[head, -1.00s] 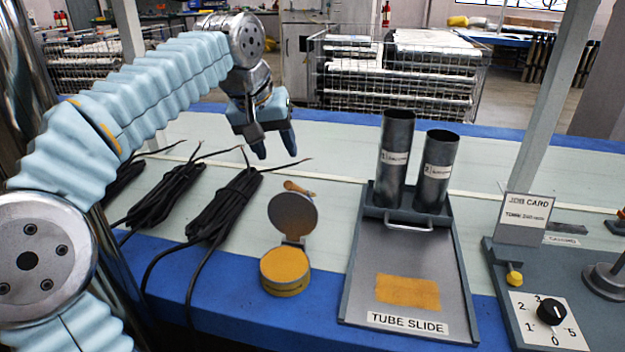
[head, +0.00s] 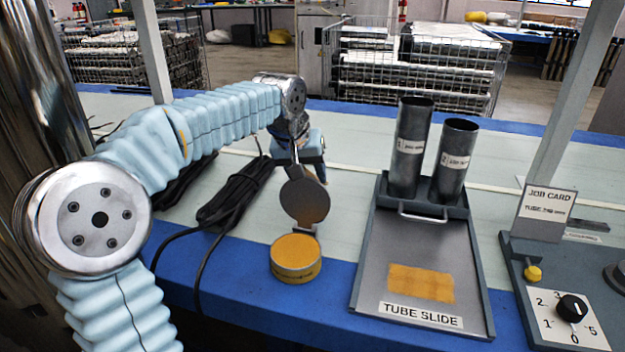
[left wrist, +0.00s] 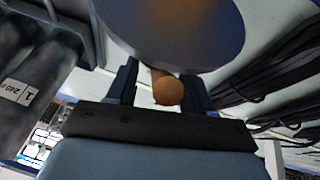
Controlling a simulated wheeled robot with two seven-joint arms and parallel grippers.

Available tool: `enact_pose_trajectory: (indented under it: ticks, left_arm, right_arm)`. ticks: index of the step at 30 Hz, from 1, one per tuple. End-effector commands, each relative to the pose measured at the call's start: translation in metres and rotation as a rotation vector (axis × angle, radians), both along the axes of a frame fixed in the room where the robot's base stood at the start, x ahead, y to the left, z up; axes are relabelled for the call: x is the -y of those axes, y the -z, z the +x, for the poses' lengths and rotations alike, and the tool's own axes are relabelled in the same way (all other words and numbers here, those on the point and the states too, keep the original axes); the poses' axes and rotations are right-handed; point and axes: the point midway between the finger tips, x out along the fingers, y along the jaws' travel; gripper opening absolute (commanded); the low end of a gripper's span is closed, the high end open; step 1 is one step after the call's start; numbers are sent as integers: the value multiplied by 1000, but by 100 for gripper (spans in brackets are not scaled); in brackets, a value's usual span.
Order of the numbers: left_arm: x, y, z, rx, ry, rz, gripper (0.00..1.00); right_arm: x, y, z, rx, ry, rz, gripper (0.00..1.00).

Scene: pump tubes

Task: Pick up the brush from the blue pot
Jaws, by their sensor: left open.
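An open round tin (head: 296,258) with yellow-orange contents stands near the table's front edge, its dark round lid (head: 305,203) upright behind it. No pot that looks blue is in view. My left gripper (head: 308,172) is behind the lid, pointing down, and the lid hides part of its fingers. In the left wrist view its two dark fingers stand apart (left wrist: 159,92). The rounded wooden end of the brush handle (left wrist: 168,91) lies between them, below the lid's disc (left wrist: 175,30). Whether the fingers touch it I cannot tell.
Black cable bundles (head: 235,195) lie to the left of the tin. A grey tube slide tray (head: 365,270) with two dark upright tubes (head: 408,150) (head: 455,162) stands to the right. Further right is a panel with a dial (head: 573,308) and a job card (head: 546,205).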

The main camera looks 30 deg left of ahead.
Motion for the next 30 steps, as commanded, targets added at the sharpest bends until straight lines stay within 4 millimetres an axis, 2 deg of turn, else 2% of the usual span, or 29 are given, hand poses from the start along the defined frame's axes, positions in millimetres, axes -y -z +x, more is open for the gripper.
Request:
enact_pose_trajectory:
  ticks: [6,16,24,26,30]
  left_arm:
    - [0,0,0,0,0,0,50]
    - [0,0,0,1,0,0,0]
    - [0,-3,0,2,0,1,0]
    - [0,-9,1,3,0,0,0]
    - [0,-36,1,5,0,1,0]
  right_arm:
    - [0,0,0,0,0,0,43]
    - [0,0,0,0,0,0,43]
    - [0,-1,0,0,0,0,43]
    - [0,-3,0,-1,0,1,43]
    - [-2,-10,-1,-2,-4,3,43]
